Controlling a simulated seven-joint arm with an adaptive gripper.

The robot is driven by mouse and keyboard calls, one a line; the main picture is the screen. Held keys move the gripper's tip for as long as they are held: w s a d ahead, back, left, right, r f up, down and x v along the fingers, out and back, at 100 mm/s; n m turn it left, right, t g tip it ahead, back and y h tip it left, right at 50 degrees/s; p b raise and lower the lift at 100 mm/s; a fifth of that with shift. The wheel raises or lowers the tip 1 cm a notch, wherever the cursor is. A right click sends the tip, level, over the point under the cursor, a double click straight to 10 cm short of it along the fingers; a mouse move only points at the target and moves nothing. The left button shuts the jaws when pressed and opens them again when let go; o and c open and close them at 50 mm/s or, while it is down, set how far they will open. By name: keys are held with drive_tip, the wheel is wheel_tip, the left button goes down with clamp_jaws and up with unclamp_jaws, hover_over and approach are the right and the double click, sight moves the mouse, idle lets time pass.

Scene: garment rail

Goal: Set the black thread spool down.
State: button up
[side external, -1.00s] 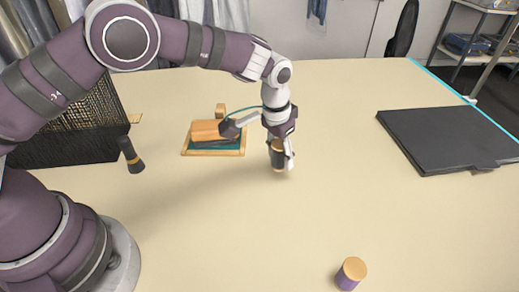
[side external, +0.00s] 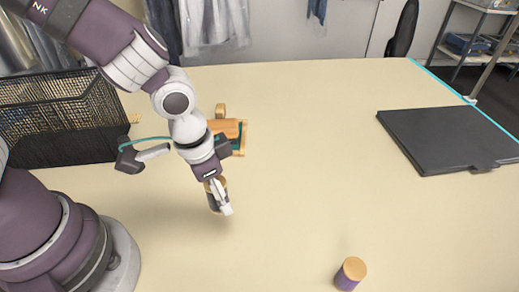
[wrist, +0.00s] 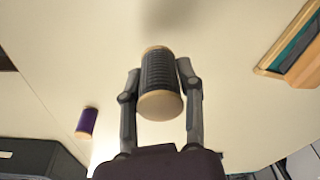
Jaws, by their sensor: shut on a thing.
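The black thread spool (wrist: 160,72), with tan ends, is between the two fingers of my gripper (wrist: 158,78) in the wrist view. The fingers are shut on its sides. In the side view my gripper (side external: 218,197) points down over the open table left of centre, and the spool (side external: 212,201) is largely covered by the fingers. I cannot tell whether its lower end touches the table.
A purple spool with a tan top (side external: 350,270) stands at the front. A wooden tray with a teal inside (side external: 242,138) is partly hidden behind my wrist. A black mesh basket (side external: 60,125) stands left, a flat black case (side external: 450,140) right. The middle table is clear.

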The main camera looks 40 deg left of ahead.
sight(251, 256)
drive_tip(key=s+d+r+m, duration=0.1)
drive_tip(key=s+d+m, duration=0.1)
drive_tip(key=d+m, duration=0.35)
drive_tip(key=shift+n, duration=0.75)
drive_tip(key=f, duration=0.3)
drive_tip(key=d+f, duration=0.1)
drive_tip(key=f, duration=0.2)
drive_tip(key=shift+d+f, duration=0.2)
drive_tip(key=shift+f, duration=0.2)
drive_tip(key=shift+f, duration=0.1)
drive_tip(key=o, duration=0.9)
wheel_tip(251, 256, up, 12)
drive_tip(key=s+a, duration=0.1)
drive_tip(key=a+r+n+t, duration=0.1)
drive_tip(key=a+r+n, duration=0.1)
drive_tip(key=a, duration=0.3)
drive_tip(key=a+r+n+t, duration=0.1)
drive_tip(key=a+r+n, duration=0.2)
drive_tip(key=a, duration=0.3)
drive_tip(key=s+a+r+n+t, duration=0.1)
drive_tip(key=a+r+n+t, duration=0.1)
drive_tip(key=a+r+n, duration=0.1)
drive_tip(key=shift+a+r+n+y, duration=0.2)
drive_tip(key=shift+a+n+y, duration=0.25)
drive_tip(key=shift+a, duration=0.95)
